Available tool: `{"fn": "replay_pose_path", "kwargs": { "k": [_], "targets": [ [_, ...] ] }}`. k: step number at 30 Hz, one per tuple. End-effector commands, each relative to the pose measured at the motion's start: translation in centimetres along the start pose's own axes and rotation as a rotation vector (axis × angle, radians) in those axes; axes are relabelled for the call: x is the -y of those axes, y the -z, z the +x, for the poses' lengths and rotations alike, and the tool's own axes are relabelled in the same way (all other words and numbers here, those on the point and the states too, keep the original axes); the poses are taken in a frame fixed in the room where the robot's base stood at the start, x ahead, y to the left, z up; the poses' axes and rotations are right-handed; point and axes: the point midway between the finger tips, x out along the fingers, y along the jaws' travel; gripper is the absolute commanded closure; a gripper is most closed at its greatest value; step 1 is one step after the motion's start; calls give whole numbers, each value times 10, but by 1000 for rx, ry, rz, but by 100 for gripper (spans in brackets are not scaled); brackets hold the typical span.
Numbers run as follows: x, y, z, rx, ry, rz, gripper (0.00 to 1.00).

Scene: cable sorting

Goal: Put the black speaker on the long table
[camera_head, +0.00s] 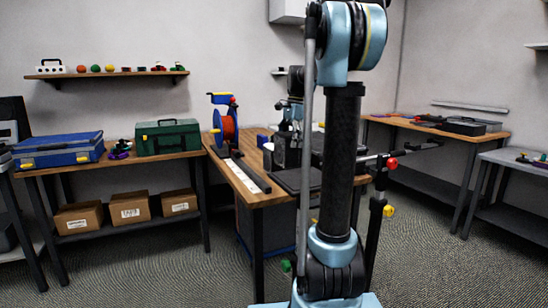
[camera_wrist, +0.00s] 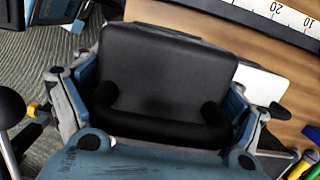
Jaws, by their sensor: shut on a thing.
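The black speaker (camera_wrist: 165,75) fills the middle of the wrist view, a dark box with rounded edges. My gripper (camera_wrist: 160,110) is shut on it, with one finger along each side. In the head view the speaker (camera_head: 287,152) shows as a dark block at the wooden table in the middle, partly hidden by my arm. The wooden tabletop (camera_head: 240,186) also shows behind the speaker in the wrist view (camera_wrist: 195,25). I cannot tell whether the speaker touches the tabletop.
A long ruler (camera_head: 247,176) lies along the tabletop. A blue and orange cable reel (camera_head: 225,128) stands at its far end. A dark flat slab (camera_head: 297,181) lies near the front edge. A bench at the left holds a blue case (camera_head: 58,150) and a green toolbox (camera_head: 168,138).

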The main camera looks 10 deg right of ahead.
Motion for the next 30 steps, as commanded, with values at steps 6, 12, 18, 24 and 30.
{"fn": "replay_pose_path", "kwargs": {
  "k": [6, 12, 18, 24, 30],
  "targets": [
    [-7, 24, 28, 0, 4, 28, 70],
    [-9, 32, 42, 0, 5, 35, 70],
    [-9, 35, 54, 0, 5, 37, 70],
    [-9, 38, 78, 0, 5, 37, 70],
    [-10, 39, 83, 0, 5, 36, 70]
  ]
}}
